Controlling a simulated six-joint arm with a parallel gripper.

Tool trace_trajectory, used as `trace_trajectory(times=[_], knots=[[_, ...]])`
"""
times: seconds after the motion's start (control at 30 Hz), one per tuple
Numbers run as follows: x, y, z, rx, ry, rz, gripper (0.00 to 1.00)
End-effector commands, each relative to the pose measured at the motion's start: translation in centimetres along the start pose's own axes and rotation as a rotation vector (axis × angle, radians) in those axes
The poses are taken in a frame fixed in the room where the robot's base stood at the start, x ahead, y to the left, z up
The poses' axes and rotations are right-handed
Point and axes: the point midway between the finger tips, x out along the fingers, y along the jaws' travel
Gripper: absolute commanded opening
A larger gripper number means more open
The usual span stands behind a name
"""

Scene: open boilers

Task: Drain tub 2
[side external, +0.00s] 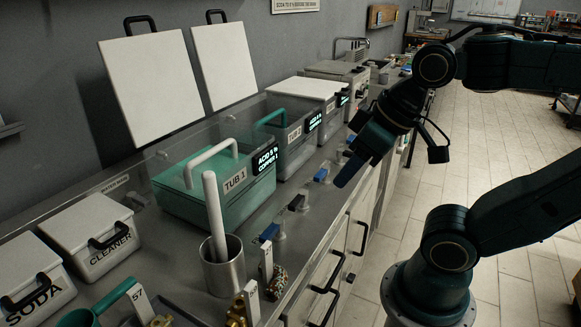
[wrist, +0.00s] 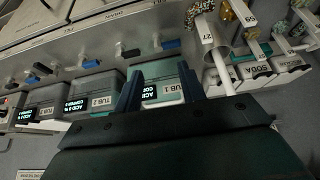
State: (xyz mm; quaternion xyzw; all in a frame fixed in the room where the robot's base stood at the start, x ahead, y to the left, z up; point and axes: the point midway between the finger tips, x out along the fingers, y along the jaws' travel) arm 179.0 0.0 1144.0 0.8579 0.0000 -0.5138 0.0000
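Tub 2 (side external: 292,151) is an open grey tub with a lit display, between tub 1 and a lidded tub; it also shows in the wrist view (wrist: 97,101). Small blue and black valve handles line the counter front: a blue one (side external: 270,233), a black one (side external: 297,202) and another blue one (side external: 321,175). In the wrist view they include a blue one (wrist: 91,64). I cannot tell which serves tub 2. My gripper (side external: 346,174) is open and empty, in the air right of the handles; its two fingers are apart (wrist: 159,73).
Tub 1 (side external: 236,187) is open with green contents and a pale handle. Two white lids (side external: 150,85) lean on the wall. A metal cup (side external: 222,270) with a white rod, tagged valves (side external: 240,306), and soda and cleaner boxes (side external: 97,240) stand nearer. The aisle floor is clear.

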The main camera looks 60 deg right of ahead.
Motion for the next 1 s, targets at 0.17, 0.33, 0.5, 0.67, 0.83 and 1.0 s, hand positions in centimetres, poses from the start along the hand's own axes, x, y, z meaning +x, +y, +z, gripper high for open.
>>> trace_trajectory(times=[0.17, 0.33, 0.5, 0.67, 0.83, 1.0], knots=[[0.0, 0.1, -0.2, 0.0, -0.002, 0.003, 0.4], [-0.1, 0.8, -1.4, 0.003, -0.021, 0.019, 0.4], [-0.2, 2.5, -3.8, 0.004, -0.062, 0.048, 0.4], [0.0, 5.0, -6.7, 0.005, -0.115, 0.078, 0.4], [0.6, 8.4, -9.4, 0.008, -0.175, 0.1, 0.4], [1.4, 12.5, -11.7, 0.013, -0.233, 0.112, 0.4]])
